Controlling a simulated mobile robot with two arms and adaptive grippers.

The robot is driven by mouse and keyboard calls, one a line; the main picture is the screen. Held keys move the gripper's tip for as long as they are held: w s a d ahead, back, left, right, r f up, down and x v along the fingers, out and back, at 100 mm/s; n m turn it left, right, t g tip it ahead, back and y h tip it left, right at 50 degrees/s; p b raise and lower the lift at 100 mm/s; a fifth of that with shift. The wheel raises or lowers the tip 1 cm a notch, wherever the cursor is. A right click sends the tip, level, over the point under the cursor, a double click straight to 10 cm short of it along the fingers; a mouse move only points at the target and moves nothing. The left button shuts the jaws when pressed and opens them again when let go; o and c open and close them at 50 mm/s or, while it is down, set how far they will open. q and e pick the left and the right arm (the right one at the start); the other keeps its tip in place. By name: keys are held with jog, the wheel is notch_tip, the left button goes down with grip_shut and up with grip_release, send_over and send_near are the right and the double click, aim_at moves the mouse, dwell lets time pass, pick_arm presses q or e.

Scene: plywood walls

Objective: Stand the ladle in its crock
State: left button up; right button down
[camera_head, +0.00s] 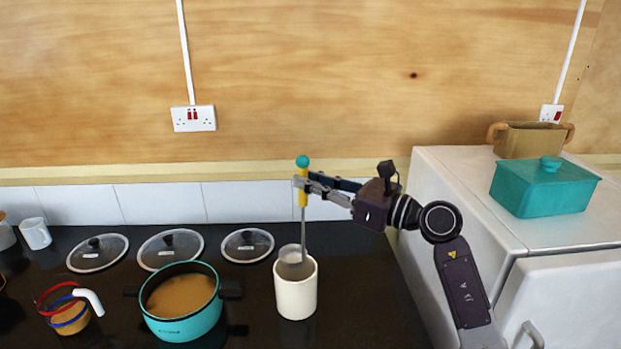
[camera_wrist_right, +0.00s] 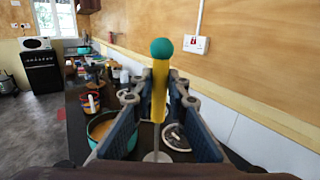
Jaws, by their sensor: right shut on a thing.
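The ladle (camera_head: 303,187) has a yellow handle with a teal ball on top and a thin grey shaft. It hangs upright, and its bowl (camera_head: 291,254) shows at the mouth of the white crock (camera_head: 296,293). The lower part of the bowl is hidden by the crock's rim, so I cannot tell how deep it sits. My right gripper (camera_head: 303,184) is shut on the yellow handle, above the crock. In the right wrist view the ladle handle (camera_wrist_right: 159,95) stands between the two finger pads. My left gripper is not in view.
A teal pot (camera_head: 182,321) of brown food stands left of the crock on the dark counter. Several glass lids (camera_head: 247,246) lie behind. A small banded pot (camera_head: 70,318) is at far left. A white fridge (camera_head: 460,200) bearing a teal dish (camera_head: 545,187) stands at right.

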jog(key=shift+f+b, duration=1.75)
jog(key=shift+f, duration=0.55)
notch_tip(320, 180, down, 4)
jog(key=b, duration=0.3)
jog(key=shift+b, duration=0.35)
jog(key=c, duration=1.8)
grip_release()
send_near(307, 199)
jog(key=f, duration=0.1)
jog(key=s+d+f, duration=0.1)
jog(key=f, duration=0.1)
jog(key=d+f, duration=0.1)
jog(key=shift+s+d+f, duration=0.2)
jog(key=shift+s, duration=0.05)
